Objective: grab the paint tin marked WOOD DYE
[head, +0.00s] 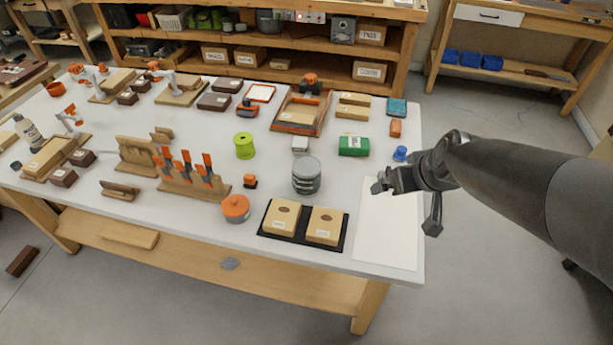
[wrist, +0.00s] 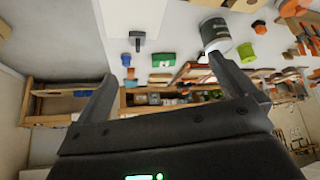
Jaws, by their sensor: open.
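A black tray (head: 292,240) with two tan boxes lies in front of the tin.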

